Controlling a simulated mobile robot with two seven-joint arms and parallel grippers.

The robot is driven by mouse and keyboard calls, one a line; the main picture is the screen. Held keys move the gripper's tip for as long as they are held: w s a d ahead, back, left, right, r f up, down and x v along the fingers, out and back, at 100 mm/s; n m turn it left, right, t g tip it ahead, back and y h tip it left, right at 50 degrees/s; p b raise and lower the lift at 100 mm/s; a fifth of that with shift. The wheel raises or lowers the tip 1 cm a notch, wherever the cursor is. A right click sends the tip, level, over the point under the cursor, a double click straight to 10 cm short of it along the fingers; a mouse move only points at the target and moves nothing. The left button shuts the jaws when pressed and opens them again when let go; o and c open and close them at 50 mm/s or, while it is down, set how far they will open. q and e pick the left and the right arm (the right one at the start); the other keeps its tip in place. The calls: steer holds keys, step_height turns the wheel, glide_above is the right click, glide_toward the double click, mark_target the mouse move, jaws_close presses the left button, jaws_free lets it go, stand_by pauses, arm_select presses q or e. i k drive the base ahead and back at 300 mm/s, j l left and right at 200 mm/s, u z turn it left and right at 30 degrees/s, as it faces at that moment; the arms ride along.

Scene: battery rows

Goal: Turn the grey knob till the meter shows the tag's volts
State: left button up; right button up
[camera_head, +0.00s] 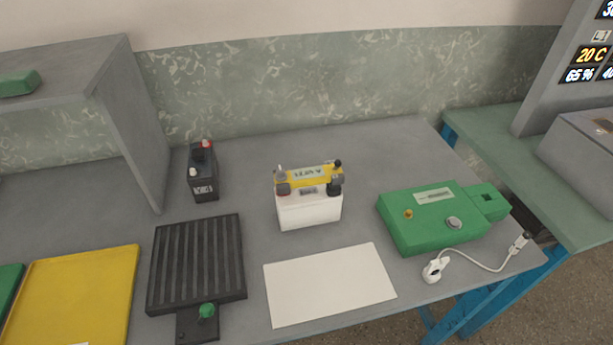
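A green box (430,235) sits at the right of the grey table. A round grey knob (454,223) is on its top, with a small orange lamp or button (408,214) to the left. A pale strip (433,196) behind the knob could be a meter or label; its writing is too small to read. A white battery (309,213) with a yellow top stands upright at the middle. A light tag (311,173) with dark characters is on its top; I cannot read the value surely. Neither of my grippers is in view.
A white cable with a plug (433,271) lies before the green box. A black battery (204,172), a black ribbed plate (197,262) with a green knob, and a yellow tray (85,295) are left. A blank white sheet (328,284) lies in front.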

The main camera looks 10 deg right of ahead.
mark_target(281, 175)
steer(key=z, duration=0.55)
steer(key=k+j+z, duration=0.15)
steer(key=z, duration=0.2)
steer(key=k+j+z, duration=0.2)
steer(key=j+z, duration=0.15)
steer(key=k+j+z, duration=0.15)
steer(key=z, duration=0.2)
